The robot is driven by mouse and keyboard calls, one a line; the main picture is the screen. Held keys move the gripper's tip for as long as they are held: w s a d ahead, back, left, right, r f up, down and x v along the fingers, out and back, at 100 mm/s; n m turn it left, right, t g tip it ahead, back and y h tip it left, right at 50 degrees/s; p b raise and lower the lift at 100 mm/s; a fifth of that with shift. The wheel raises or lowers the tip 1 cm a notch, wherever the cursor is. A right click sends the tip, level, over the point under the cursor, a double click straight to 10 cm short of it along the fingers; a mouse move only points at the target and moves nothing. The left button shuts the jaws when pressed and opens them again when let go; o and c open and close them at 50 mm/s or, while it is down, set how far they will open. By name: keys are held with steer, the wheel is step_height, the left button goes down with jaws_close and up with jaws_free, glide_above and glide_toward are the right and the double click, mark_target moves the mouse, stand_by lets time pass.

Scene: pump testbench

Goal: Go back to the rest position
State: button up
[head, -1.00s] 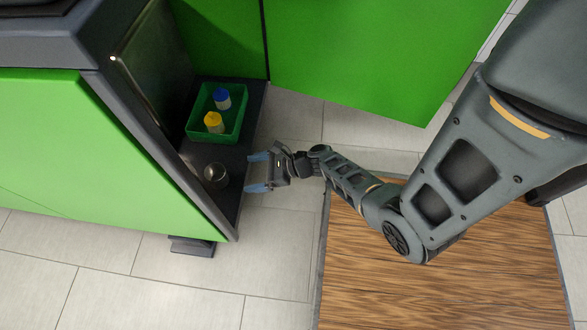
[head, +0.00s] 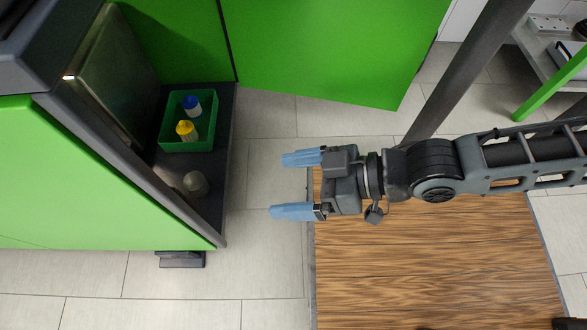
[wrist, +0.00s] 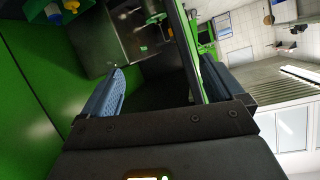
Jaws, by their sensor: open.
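My gripper (head: 298,184) is open and empty in the head view, its two blue fingers pointing left. It is over the floor near the left edge of the wooden surface, clear of the dark shelf. In the wrist view its fingers (wrist: 160,90) are spread apart with nothing between them. My arm reaches in from the right side of the head view.
A dark shelf (head: 217,180) in the green machine (head: 90,170) holds a green bin (head: 190,144) with a blue-capped bottle (head: 192,105) and a yellow-capped bottle (head: 186,131). A small clear cup (head: 195,183) stands nearby. A green panel (head: 330,45) is behind. Tiled floor (head: 265,270) is free.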

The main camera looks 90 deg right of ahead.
step_height(320, 180, up, 7)
steer(key=a+n+t+y, duration=0.1)
steer(key=a+n, duration=0.1)
steer(key=n, duration=0.1)
steer(key=shift+o, duration=0.3)
steer(key=shift+f, duration=0.1)
